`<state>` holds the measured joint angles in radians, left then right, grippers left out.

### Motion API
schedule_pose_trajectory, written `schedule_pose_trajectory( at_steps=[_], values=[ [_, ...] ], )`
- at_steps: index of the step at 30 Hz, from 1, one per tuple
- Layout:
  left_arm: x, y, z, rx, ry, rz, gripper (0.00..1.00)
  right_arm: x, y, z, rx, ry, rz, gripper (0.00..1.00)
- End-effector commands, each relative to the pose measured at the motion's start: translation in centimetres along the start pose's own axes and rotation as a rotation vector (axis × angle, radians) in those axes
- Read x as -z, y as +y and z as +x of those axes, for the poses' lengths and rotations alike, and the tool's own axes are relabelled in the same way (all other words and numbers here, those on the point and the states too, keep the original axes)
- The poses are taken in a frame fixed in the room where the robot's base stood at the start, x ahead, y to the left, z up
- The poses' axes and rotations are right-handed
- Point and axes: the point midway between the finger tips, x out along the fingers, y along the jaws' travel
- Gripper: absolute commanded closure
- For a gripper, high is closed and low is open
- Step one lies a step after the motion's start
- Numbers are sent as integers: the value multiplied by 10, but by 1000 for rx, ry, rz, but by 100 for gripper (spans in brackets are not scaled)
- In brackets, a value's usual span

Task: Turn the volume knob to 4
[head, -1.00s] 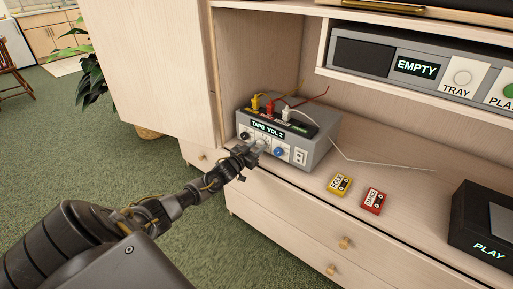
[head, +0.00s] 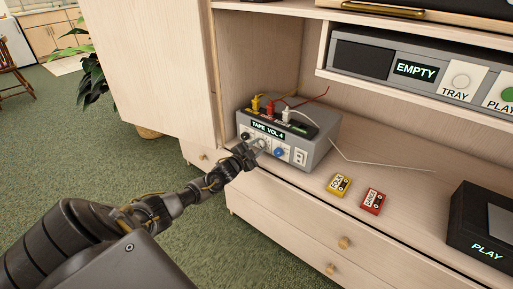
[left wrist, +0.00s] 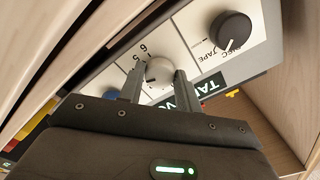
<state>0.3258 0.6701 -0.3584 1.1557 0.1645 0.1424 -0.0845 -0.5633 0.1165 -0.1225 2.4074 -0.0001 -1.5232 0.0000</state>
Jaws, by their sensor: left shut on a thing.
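The grey amplifier box (head: 316,152) stands on the cabinet shelf, and its display (head: 268,130) reads "TAPE VOL 4". My left gripper (head: 248,152) is at the box's front panel. In the left wrist view my left gripper (left wrist: 158,84) has its two fingers on either side of the light volume knob (left wrist: 159,71) and is shut on it. Part of a number scale shows beside the knob, with 5 and 6 readable. A black selector knob (left wrist: 231,30) marked "TAPE" is next to it. A blue knob (head: 279,152) is to the right in the head view. My right gripper is not in view.
Yellow, red and white plugs (head: 270,106) with cables stand in the box's top. A yellow cassette (head: 338,185) and a red cassette (head: 373,201) lie on the shelf. A black "PLAY" device (head: 482,222) is at the right. A grey unit (head: 415,69) reading "EMPTY" sits above.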

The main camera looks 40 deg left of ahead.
Motion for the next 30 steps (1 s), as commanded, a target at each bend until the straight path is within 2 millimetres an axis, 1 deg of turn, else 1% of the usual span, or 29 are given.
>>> schedule_pose_trajectory(
  at_steps=[6, 12, 29, 30],
  values=[
    [0, 0, 0, 0, 0, 118, 89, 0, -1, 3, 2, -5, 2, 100],
    [0, 0, 0, -1, 0, 179, 89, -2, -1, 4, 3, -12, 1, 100],
    [0, 1, 0, -2, 0, 203, 89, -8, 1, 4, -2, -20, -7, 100],
    [0, 1, 0, -2, 0, 203, 61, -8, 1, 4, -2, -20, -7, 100]
  ],
)
